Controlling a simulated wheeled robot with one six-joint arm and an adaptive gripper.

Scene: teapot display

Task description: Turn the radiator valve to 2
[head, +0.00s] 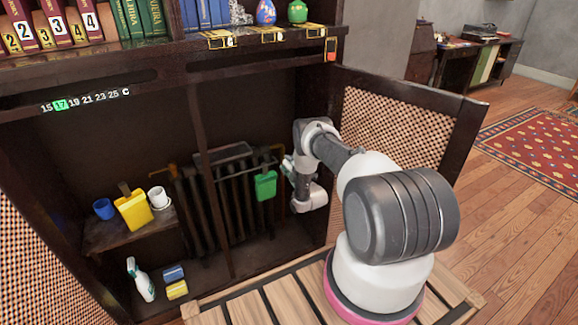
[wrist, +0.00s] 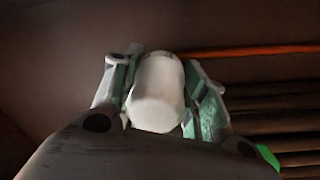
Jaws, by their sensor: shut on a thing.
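The radiator valve is a plain white rounded knob (wrist: 158,98) in the wrist view, and no numbers can be read on it. My gripper (wrist: 163,72) has its green-grey fingers on both sides of the knob and is shut on it. In the head view my gripper (head: 288,173) is inside the open cabinet, at the right end of the dark ribbed radiator (head: 228,205). The knob cannot be made out there. A temperature scale (head: 85,100) on the cabinet's upper left reads 15 to 25 C, with 17 lit green.
A green container (head: 265,186) hangs on the radiator, left of my gripper. The open lattice door (head: 400,125) stands close to my arm on the right. A small shelf (head: 105,234) at left holds a yellow container (head: 134,210) and cups. A spray bottle (head: 140,280) stands below.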

